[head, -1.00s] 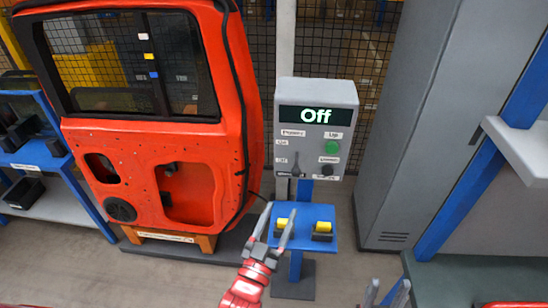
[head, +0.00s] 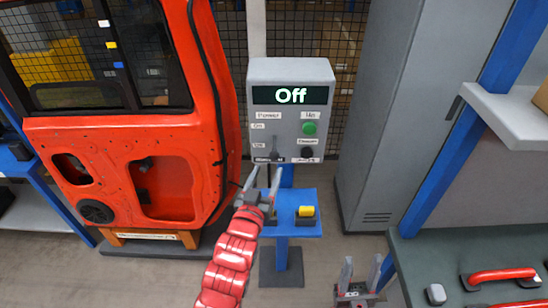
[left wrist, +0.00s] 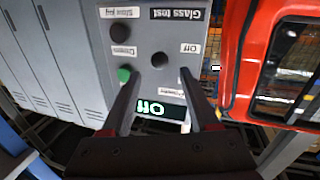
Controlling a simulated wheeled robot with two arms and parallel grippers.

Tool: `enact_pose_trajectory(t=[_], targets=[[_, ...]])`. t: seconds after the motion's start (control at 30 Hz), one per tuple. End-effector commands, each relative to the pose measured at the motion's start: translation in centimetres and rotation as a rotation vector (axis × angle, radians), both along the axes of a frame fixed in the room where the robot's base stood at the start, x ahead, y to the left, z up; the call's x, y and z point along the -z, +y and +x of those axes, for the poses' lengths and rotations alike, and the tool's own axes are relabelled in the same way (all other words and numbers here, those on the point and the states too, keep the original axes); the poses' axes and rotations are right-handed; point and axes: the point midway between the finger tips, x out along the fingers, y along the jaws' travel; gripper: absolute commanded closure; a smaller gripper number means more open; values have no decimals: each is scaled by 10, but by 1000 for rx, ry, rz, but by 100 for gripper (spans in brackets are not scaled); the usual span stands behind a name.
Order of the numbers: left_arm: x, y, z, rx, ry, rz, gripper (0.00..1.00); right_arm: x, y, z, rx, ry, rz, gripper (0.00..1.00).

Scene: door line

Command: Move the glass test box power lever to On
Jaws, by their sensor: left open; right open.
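The grey glass test box (head: 290,75) stands on a blue post, with a lit display reading Off. Its dark power lever (head: 275,147) is low on the left of the panel, beside the lower label. In the left wrist view, upside down, the lever's round dark knob (left wrist: 160,60) shows between my fingers. My left gripper (head: 263,180) is open just below and in front of the lever; I cannot tell if a finger touches it. It also shows in the left wrist view (left wrist: 160,76). My right gripper (head: 359,270) is open and empty at the lower edge.
A green button (head: 309,128) and a black button (head: 307,152) sit right of the lever. A blue shelf (head: 305,226) with yellow-and-black blocks juts out below the box. A red car door (head: 120,135) stands left, a grey cabinet (head: 395,100) right, and a bench (head: 440,255) lower right.

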Motion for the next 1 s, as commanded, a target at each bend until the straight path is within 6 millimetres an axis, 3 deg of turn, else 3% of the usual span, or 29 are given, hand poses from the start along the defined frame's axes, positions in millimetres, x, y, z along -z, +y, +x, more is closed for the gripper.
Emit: enact_pose_trajectory(t=[0.2,0.4,0.87,1.0], targets=[[-4,-11,41,0,2,1,39,-18,0,0,0,0,0,50],[-3,-17,64,1,0,0,39,-25,0,0,0,0,0,50],[0,-20,74,1,0,-1,39,-27,0,0,0,0,0,50],[-1,-20,74,1,0,-1,64,-27,0,0,0,0,0,50]])
